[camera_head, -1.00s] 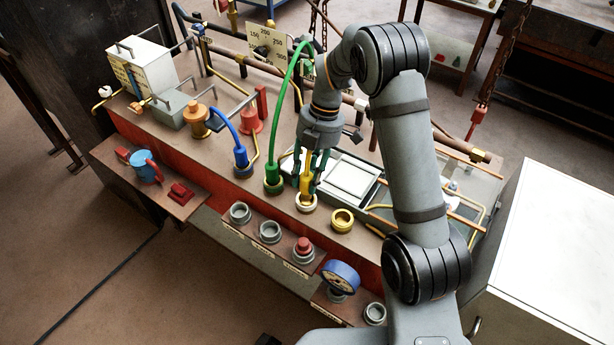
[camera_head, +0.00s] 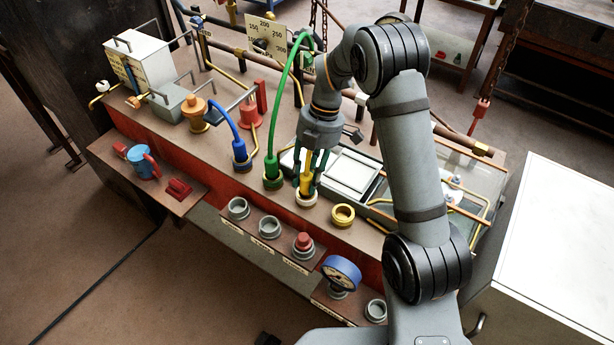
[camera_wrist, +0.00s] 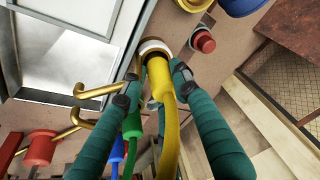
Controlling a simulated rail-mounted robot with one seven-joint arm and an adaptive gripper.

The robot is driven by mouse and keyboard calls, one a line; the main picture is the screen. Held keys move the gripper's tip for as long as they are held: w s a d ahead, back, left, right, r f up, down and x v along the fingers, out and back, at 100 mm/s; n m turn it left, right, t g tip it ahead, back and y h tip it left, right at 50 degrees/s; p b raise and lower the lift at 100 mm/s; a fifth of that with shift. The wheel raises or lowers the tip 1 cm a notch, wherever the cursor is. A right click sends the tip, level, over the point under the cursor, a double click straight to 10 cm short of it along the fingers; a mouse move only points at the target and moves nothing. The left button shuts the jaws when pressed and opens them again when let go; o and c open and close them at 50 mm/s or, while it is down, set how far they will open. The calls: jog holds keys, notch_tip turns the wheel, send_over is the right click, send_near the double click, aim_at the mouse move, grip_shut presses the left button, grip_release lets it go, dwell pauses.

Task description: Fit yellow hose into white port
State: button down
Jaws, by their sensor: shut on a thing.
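The yellow hose (camera_head: 307,182) is held upright between the green fingers of my gripper (camera_head: 306,186). Its lower end is at the white port (camera_head: 306,200), a white ring on the brown bench top. In the wrist view, the yellow hose (camera_wrist: 159,82) runs between the fingertips of my gripper (camera_wrist: 155,80). Its thick end overlaps the white port (camera_wrist: 153,46), whose rim shows behind it. The fingers are shut on the hose. How deep the end sits in the port is hidden.
A green hose (camera_head: 272,170) and a blue hose (camera_head: 240,150) stand in ports to the left. An empty yellow port (camera_head: 343,215) lies just right of the white one. A shelf with grey ports (camera_head: 266,227) is in front. A glass-topped case (camera_head: 352,172) lies behind.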

jog(key=shift+f, duration=0.25)
jog(key=c, duration=1.2)
grip_release()
jog(key=v, duration=1.2)
jog(key=x, duration=1.2)
jog(key=shift+r, duration=0.45)
jog(key=shift+f, duration=0.15)
